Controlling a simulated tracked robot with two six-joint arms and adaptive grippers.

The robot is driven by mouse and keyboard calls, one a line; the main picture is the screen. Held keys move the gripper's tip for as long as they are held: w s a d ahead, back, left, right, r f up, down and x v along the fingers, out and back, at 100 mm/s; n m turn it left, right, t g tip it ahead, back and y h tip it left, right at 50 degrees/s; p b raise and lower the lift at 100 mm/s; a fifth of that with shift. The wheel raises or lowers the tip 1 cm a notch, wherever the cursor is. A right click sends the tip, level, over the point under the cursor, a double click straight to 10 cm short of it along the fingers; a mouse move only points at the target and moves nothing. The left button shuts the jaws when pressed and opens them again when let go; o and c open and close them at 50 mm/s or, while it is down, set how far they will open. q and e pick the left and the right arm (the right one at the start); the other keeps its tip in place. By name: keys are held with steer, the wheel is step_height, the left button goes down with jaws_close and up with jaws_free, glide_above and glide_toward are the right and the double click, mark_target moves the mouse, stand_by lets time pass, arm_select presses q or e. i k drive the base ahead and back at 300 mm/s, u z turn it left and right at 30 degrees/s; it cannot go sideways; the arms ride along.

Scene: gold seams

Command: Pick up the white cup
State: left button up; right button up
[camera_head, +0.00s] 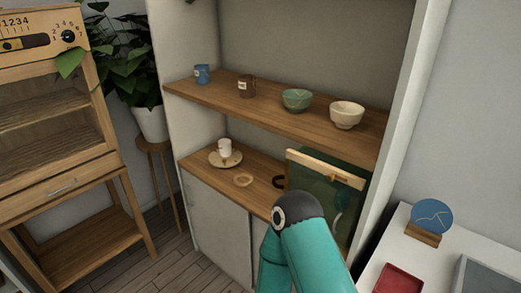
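The white cup (225,147) stands upright on a pale saucer (226,160) at the left of the lower wooden shelf. A teal arm of mine with a dark joint cap rises from the bottom middle, in front of the lower shelf, to the right of the cup and apart from it. No gripper shows clearly. A small dark curved shape (279,182) sits on the lower shelf beside the green panel, and I cannot tell what it is.
The upper shelf (220,93) holds a blue mug (202,74), a brown mug (246,86), a green bowl (297,100) and a cream bowl (346,114). A dark green panel with a wooden bar (325,168) stands right.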

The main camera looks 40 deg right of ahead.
mark_target(225, 148)
steer(key=z, duration=0.4)
steer(key=i, duration=1)
steer(key=u, duration=0.05)
